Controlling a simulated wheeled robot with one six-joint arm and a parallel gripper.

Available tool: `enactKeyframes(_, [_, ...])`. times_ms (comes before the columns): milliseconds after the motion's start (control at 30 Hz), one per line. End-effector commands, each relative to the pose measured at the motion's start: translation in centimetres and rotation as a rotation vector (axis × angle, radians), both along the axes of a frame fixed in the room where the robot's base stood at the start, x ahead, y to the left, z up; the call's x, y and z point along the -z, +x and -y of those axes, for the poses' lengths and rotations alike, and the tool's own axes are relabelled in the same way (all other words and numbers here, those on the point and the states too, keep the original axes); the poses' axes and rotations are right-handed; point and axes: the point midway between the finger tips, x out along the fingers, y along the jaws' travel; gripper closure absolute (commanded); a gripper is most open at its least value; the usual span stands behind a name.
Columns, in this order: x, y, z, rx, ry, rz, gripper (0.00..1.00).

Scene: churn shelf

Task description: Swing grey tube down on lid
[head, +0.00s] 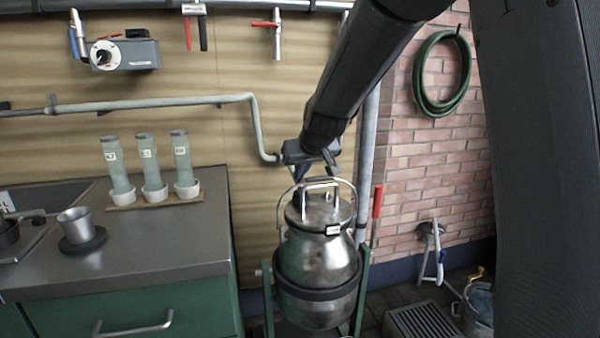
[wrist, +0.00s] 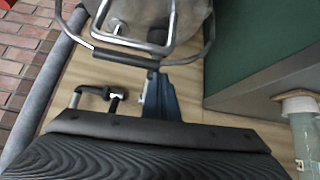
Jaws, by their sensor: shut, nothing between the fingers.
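The steel churn (head: 318,262) stands upright in a green stand. Its round lid (head: 318,212) is on top with a shiny bent-metal handle (head: 322,184). A thin wire bail rises around the lid, upright; its dark grey tube (wrist: 125,58) shows clearly in the wrist view. My gripper (head: 300,173) is above the back of the lid, pointing down. In the wrist view its blue-grey fingers (wrist: 158,88) are together and empty, with their tips close by the tube's end. I cannot tell whether they touch it.
A counter (head: 150,235) with three tubes in a rack (head: 155,199) and a metal cup (head: 75,225) is at left. A wall pipe (head: 262,130) runs behind my gripper. A red-handled rod (head: 377,202) stands right of the churn. A floor grate (head: 422,322) lies at lower right.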

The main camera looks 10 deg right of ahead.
Motion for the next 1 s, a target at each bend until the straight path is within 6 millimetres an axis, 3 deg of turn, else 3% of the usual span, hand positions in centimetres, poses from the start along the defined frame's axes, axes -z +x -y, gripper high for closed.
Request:
enactKeyframes(667, [1.5,-0.4,0.2,0.001,-0.001,-0.02,1.0])
enactKeyframes(767, [0.8,-0.8,0.3,0.001,-0.001,-0.018,1.0])
enactKeyframes(1000, [-2.7,-3.1,0.5,0.0,0.0,-0.001,1.0])
